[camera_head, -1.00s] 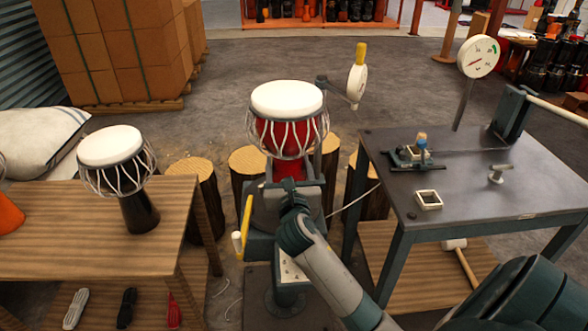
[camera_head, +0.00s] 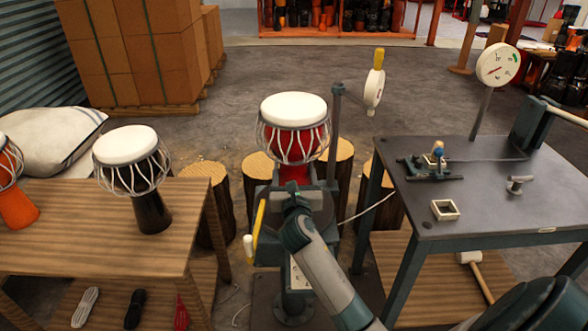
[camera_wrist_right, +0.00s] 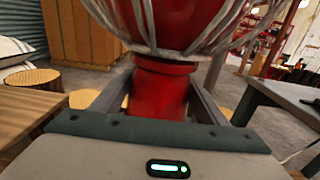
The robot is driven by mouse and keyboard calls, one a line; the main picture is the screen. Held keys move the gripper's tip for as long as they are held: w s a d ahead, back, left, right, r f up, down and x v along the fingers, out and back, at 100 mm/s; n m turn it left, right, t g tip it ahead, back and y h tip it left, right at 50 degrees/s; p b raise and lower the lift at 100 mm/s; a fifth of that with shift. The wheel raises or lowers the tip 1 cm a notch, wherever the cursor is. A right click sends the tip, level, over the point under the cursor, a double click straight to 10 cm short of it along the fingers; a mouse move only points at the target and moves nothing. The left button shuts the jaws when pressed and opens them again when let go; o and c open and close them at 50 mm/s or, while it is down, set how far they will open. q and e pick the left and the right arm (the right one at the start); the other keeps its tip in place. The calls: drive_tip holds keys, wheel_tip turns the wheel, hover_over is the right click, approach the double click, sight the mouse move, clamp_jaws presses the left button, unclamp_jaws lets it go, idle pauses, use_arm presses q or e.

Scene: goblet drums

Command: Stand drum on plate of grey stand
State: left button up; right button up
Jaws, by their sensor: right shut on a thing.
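The red drum (camera_head: 295,143) with a white head and pale cords is upright at the centre of the head view. My right gripper (camera_head: 297,185) is shut on its narrow red lower part; in the right wrist view the two fingers flank this red neck (camera_wrist_right: 160,92). The grey stand (camera_head: 291,272), with a yellow lever and white knob, is below and behind my gripper. Its plate and the drum's foot are hidden by my gripper and arm, so I cannot tell whether they touch. My left gripper is not in view.
A wooden table (camera_head: 80,235) at left bears a black drum (camera_head: 150,211) and an orange drum (camera_head: 17,205). A dial post (camera_head: 335,130) stands close beside the red drum's right side. A dark metal table (camera_head: 470,210) is at right. Log stools (camera_head: 212,190) stand behind.

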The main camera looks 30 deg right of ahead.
drive_tip(key=shift+f+b, duration=0.4)
drive_tip(key=shift+f, duration=1.1)
drive_tip(key=shift+f, duration=0.1)
drive_tip(key=o, duration=2)
drive_tip(key=shift+f, duration=0.15)
drive_tip(key=shift+s+a, duration=0.1)
drive_tip(key=v, duration=1.1)
drive_tip(key=shift+s+a+p, duration=0.2)
drive_tip(key=shift+s+p, duration=0.15)
drive_tip(key=shift+s, duration=0.05)
